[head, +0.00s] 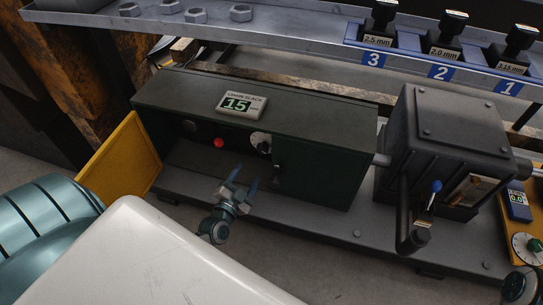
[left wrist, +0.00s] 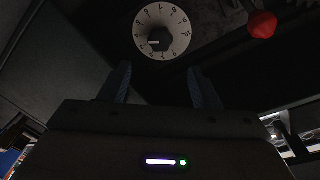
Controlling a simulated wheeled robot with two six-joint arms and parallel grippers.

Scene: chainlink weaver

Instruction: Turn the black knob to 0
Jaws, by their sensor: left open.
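The black knob (left wrist: 158,40) sits at the middle of a white round dial (left wrist: 176,43) with numbers around its rim. Its pale pointer mark points left in the left wrist view; the number there is too small to read surely. In the head view the dial (head: 260,139) is inside the dark green cabinet, and the knob is partly visible. My left gripper (head: 243,178) is open and empty in front of the cabinet opening. In the left wrist view its fingers (left wrist: 160,72) point toward the knob, spread to either side below it, apart from it.
The cabinet's yellow door (head: 122,160) stands open on the left. A red ball (head: 218,143) is inside, left of the dial. A display (head: 240,104) on top reads 15. A dark green panel (head: 318,172) closes the cabinet's right part. A grey gearbox (head: 445,135) stands farther right.

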